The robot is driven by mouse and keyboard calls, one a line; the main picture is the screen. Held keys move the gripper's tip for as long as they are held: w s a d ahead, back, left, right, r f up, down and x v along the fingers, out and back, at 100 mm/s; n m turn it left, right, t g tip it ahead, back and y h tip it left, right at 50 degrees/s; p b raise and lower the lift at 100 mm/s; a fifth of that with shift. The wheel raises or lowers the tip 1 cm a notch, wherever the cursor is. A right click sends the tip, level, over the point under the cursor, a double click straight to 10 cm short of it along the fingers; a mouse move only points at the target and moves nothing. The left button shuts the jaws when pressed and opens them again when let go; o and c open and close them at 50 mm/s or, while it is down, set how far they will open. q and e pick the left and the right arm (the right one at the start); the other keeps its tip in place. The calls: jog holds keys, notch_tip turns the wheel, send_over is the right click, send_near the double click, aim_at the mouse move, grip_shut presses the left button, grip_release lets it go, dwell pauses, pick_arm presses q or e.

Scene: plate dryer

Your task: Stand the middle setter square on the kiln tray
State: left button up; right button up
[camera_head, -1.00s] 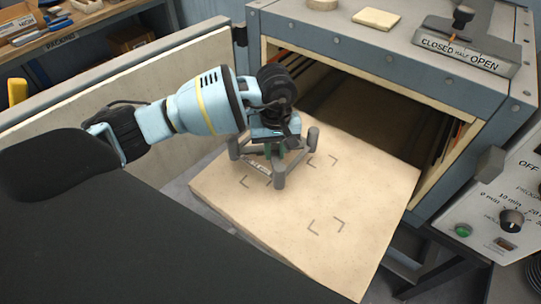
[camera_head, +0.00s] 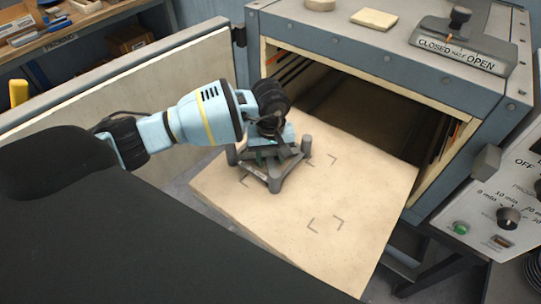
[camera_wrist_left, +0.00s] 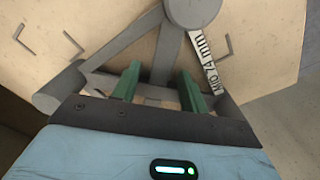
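The middle setter (camera_head: 274,184), a dark grey frame with bars and round posts, is over the left part of the pale kiln tray (camera_head: 365,200). In the left wrist view, its bar reads "MID 74 mm" (camera_wrist_left: 205,62). My left gripper (camera_head: 272,152) is directly above it. I cannot tell whether all feet touch the tray. The setter is turned relative to the tray edges. Corner marks (camera_head: 326,224) show on the tray; the setter partly covers the left ones. My right gripper is out of view.
The kiln (camera_head: 375,60) stands open behind the tray. Its open door (camera_head: 130,90) is at the left. A CLOSED/HALF/OPEN lever (camera_head: 460,17) is on top, and a control panel (camera_head: 500,205) is at the right. The tray's right and front areas are clear.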

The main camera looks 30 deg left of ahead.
aim_at(270, 161)
pick_arm(q)
notch_tip(270, 161, up, 12)
jog(key=shift+r, duration=0.15)
dwell(0.7)
